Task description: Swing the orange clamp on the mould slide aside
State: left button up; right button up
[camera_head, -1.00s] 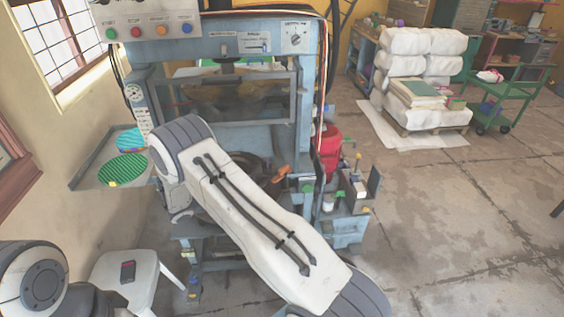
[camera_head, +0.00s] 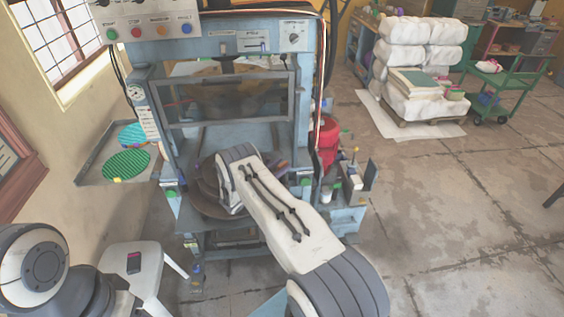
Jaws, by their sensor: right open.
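The plate press (camera_head: 305,110) stands in the middle, with a round mould slide (camera_head: 203,201) low in its frame. Only a small orange piece of the clamp (camera_head: 278,164) shows at the right side of the slide, just past my right arm. My right arm reaches in from the lower right and covers much of the slide. My right gripper (camera_head: 267,158) is open, low inside the press near the clamp. It is mostly hidden behind my arm, and I cannot tell whether it touches the clamp. My left gripper is out of view.
A side tray (camera_head: 92,169) with green and blue discs (camera_head: 126,164) is at the left of the press. A white stool (camera_head: 145,283) stands at lower left. A red container (camera_head: 328,148) is at the press's right.

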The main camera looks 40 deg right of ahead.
jog(key=shift+d, duration=0.5)
jog(key=shift+c, duration=0.3)
grip_shut()
jog(key=shift+t, duration=0.3)
jog(key=shift+r+n+t+p, duration=0.1)
jog(key=shift+n+t+p, duration=0.5)
jog(key=shift+n+t, duration=0.15)
jog(key=shift+s+n+t+y+p, duration=0.1)
jog(key=shift+n+t+y+p, duration=0.2)
jog(key=shift+n+t+y, duration=1.5)
jog(key=shift+n+t, duration=0.35)
jog(key=shift+t, duration=1.2)
